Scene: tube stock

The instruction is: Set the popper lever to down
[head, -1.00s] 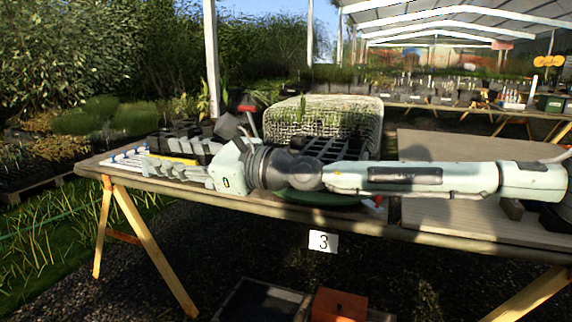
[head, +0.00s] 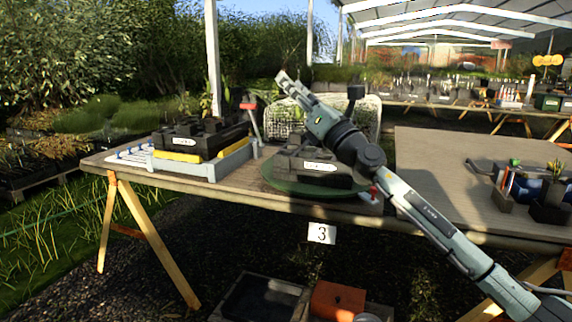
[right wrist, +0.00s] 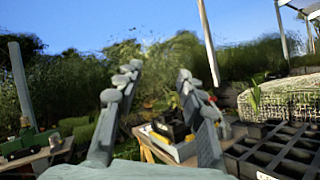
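The popper (head: 228,162) is a grey frame with yellow strips at the left of the table, and a labelled black cell tray (head: 200,140) sits on it. Its lever (head: 255,124), a thin bar with a red grip, stands up at the popper's right side, leaning slightly. My right gripper (head: 283,78) is raised above and to the right of the lever, apart from it. In the right wrist view its two fingers (right wrist: 155,82) are spread with nothing between them, and the popper (right wrist: 178,150) shows beyond them. My left gripper is out of view.
Another black tray (head: 308,168) rests on a round green turntable (head: 285,189), partly behind my right arm. A wire-mesh block (head: 365,116) stands behind it. Small pots (head: 552,190) stand at the right. The wooden board (head: 440,165) is mostly bare.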

